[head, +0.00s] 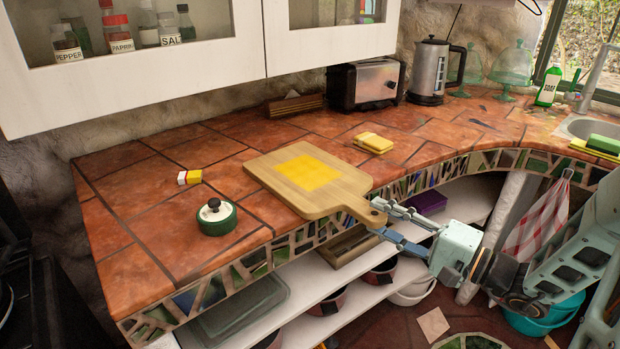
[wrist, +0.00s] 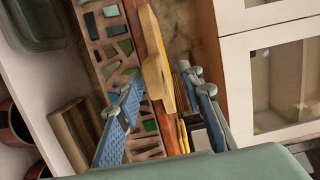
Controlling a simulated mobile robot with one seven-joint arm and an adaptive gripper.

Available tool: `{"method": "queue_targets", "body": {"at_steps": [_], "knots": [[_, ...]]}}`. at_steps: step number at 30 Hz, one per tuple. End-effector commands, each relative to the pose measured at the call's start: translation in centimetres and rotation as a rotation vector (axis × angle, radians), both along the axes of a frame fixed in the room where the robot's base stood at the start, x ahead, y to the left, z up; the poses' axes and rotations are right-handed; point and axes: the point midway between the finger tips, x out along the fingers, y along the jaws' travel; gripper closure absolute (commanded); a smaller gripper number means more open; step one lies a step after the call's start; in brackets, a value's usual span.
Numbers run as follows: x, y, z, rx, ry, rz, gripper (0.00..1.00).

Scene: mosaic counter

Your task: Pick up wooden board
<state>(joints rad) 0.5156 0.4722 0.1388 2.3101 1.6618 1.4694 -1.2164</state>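The wooden board (head: 330,180) lies flat on the tiled counter. A yellow square patch is on its top. Its handle (head: 365,212) points to the lower right and sticks out past the counter's front edge. My gripper (head: 379,218) is at the handle's end, reaching in from the right. Its two fingers are spread apart, one on each side of the handle. In the wrist view, the board (wrist: 156,72) shows edge-on between the open fingertips of my gripper (wrist: 162,80). I cannot tell whether either finger touches the handle.
On the counter (head: 135,270) stand a green lidded pot (head: 217,221), a small yellow-and-white block (head: 189,177), a yellow box (head: 373,143), a toaster (head: 365,84) and a kettle (head: 428,70). Shelves (head: 310,290) with pots lie below the mosaic edge. White cabinets (head: 150,85) hang above.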

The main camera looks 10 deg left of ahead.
Motion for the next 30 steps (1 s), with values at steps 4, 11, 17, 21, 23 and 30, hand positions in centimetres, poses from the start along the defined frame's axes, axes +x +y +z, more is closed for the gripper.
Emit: {"method": "queue_targets", "body": {"at_steps": [4,11,17,21,23,30], "knots": [[0.8,1.8,-0.5,0.001,0.000,0.006,0.65],[2.2,4.2,-0.6,0.001,0.000,0.002,0.65],[2.4,4.5,-0.6,0.000,0.001,0.001,0.65],[2.4,4.5,-0.6,0.000,0.001,0.001,0.73],[2.4,4.4,-0.6,0.000,0.001,0.001,0.80],[2.4,4.4,-0.6,0.000,0.000,0.001,1.00]]}}
